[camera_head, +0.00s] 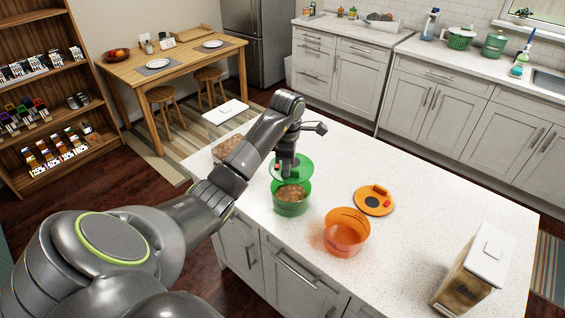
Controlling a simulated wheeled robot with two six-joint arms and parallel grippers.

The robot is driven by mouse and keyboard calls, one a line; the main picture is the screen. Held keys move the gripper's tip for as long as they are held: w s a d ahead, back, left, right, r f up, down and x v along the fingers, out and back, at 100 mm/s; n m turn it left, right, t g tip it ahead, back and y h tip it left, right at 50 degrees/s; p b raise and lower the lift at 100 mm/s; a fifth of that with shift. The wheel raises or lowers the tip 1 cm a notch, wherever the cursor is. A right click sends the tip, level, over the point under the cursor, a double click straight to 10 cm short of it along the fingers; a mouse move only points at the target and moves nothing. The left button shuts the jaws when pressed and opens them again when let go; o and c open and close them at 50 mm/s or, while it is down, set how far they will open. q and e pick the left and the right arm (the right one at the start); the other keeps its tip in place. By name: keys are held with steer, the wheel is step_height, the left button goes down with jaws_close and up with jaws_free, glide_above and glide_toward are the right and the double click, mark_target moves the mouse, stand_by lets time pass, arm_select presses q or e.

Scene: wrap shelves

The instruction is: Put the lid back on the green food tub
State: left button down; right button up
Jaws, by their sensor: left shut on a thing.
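The green food tub (291,206) stands upright on the white counter and holds brown pieces, visible inside. My left gripper (287,165) points down and is shut on the green lid (304,168). The lid is roughly level, above and slightly behind the tub's opening in the picture. The gripper hides part of the lid. The gap between lid and rim is hard to judge, but the contents show below the lid's near edge. My right gripper is not in view.
An orange tub (346,236) stands open at the near right, with its orange lid (374,201) lying behind it. A white-lidded clear container (461,285) stands at the right; another container (226,148) is at the left.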

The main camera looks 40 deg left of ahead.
arm_select(q)
steer(key=shift+s+m, duration=0.35)
steer(key=shift+m, duration=0.15)
steer(key=shift+f, duration=0.1)
steer(key=shift+w+f+b, duration=0.1)
steer(key=shift+f+b, duration=0.7)
steer(key=shift+b, duration=0.1)
step_height(320, 180, down, 5)
steer(key=b, duration=0.4)
steer(key=shift+r, duration=0.15)
steer(key=shift+b, duration=0.45)
stand_by(0.4)
steer(key=c, duration=0.9)
jaws_free()
